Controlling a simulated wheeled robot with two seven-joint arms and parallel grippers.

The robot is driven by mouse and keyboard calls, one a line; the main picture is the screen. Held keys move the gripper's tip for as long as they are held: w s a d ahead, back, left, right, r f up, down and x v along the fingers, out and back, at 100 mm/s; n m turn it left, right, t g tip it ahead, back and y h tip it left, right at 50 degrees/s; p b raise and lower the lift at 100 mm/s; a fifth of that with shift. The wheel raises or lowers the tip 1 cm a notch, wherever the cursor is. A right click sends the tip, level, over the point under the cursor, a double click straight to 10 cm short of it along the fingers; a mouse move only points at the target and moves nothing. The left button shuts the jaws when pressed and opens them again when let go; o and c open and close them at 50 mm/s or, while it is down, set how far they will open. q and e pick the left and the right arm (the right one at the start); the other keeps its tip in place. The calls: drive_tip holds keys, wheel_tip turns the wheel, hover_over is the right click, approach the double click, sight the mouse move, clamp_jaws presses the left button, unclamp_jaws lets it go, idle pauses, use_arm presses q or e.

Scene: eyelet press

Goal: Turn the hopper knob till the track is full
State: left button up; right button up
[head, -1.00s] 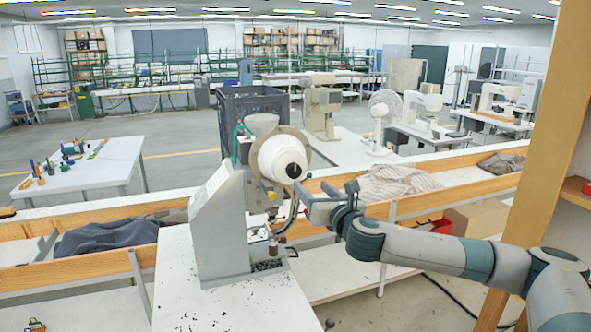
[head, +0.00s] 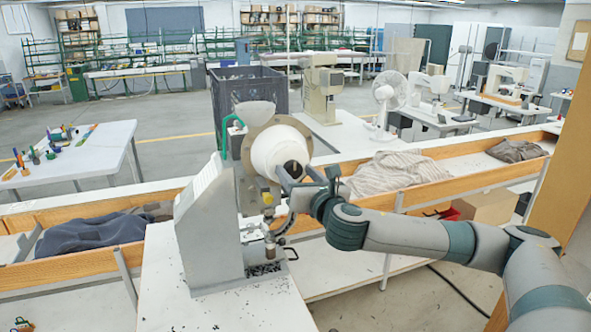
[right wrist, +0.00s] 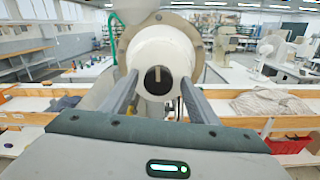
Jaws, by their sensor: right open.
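The eyelet press (head: 212,235) stands on the white table. Its white hopper drum (head: 268,150) faces right, with the dark round hopper knob (head: 293,170) in its centre. The right wrist view shows the knob (right wrist: 158,80) face on, with a pale bar across it. My right gripper (head: 287,178) is open at the drum's front. In the wrist view its two fingers (right wrist: 159,84) stand left and right of the knob, with gaps showing. The curved track (head: 291,218) runs down below the drum; its fill is too small to tell. My left gripper is not in view.
Small dark bits lie scattered on the white table (head: 230,310) around the press base. A dark crate (head: 248,88) stands behind the press. A wooden-edged trough with cloth (head: 395,172) runs behind my right arm.

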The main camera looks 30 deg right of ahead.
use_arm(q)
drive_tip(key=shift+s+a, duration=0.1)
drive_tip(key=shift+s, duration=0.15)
use_arm(e)
drive_tip(key=shift+s+a+r, duration=0.1)
drive_tip(key=shift+s+r, duration=0.05)
drive_tip(key=shift+c, duration=0.6)
drive_tip(key=c, duration=0.9)
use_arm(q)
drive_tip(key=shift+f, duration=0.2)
